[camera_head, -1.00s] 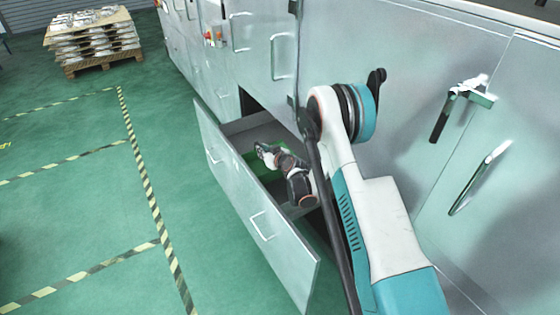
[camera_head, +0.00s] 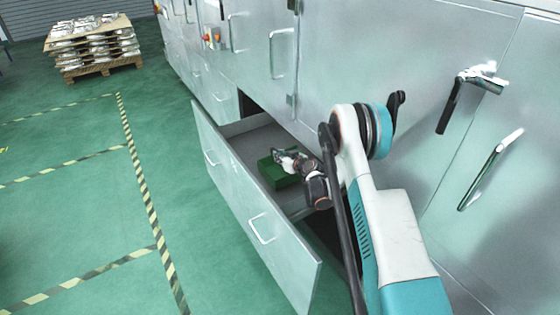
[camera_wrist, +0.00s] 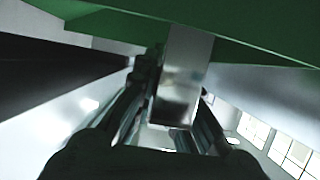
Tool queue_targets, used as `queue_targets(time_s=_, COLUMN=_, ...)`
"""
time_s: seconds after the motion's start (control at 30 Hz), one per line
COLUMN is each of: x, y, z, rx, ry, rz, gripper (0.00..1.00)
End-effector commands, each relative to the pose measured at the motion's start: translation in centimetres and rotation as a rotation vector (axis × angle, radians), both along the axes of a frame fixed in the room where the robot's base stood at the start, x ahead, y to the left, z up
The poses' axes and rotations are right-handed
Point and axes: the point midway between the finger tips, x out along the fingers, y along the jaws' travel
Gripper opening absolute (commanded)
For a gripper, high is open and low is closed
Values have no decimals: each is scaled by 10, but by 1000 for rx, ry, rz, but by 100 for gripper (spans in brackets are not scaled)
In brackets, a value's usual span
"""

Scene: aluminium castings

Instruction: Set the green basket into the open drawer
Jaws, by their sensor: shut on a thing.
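The green basket (camera_head: 270,175) is inside the open drawer (camera_head: 232,195), towards its middle. My gripper (camera_head: 283,158) is over the basket and shut on it. In the wrist view the basket's green underside or wall (camera_wrist: 245,35) crosses the top, and a grey metal strip (camera_wrist: 187,75) comes down between the fingers of my gripper (camera_wrist: 172,100). My wrist hides the basket's right part in the head view. I cannot tell whether the basket touches the drawer floor.
The steel cabinet front (camera_head: 350,60) rises close behind the drawer, with door handles (camera_head: 470,95) at the right. The drawer's left end (camera_head: 238,143) is bare. A pallet of castings (camera_head: 95,45) stands far off at the upper left. The green floor on the left is clear.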

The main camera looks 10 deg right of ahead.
Motion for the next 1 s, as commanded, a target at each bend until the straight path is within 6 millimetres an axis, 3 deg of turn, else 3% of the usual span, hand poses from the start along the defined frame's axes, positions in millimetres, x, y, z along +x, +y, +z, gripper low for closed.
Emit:
queue_targets(time_s=0.37, x=0, y=2, z=-5, rx=1, ry=-1, rz=1, gripper=0)
queue_targets(time_s=0.4, x=0, y=2, z=-6, rx=0, ry=0, rz=1, gripper=13)
queue_targets(time_s=0.5, x=0, y=2, z=-5, rx=0, ry=0, rz=1, gripper=31)
queue_targets(time_s=0.87, x=0, y=2, z=-3, rx=0, ry=0, rz=1, gripper=31)
queue_targets(time_s=1.0, x=-13, y=-3, z=3, rx=1, ry=0, rz=0, gripper=31)
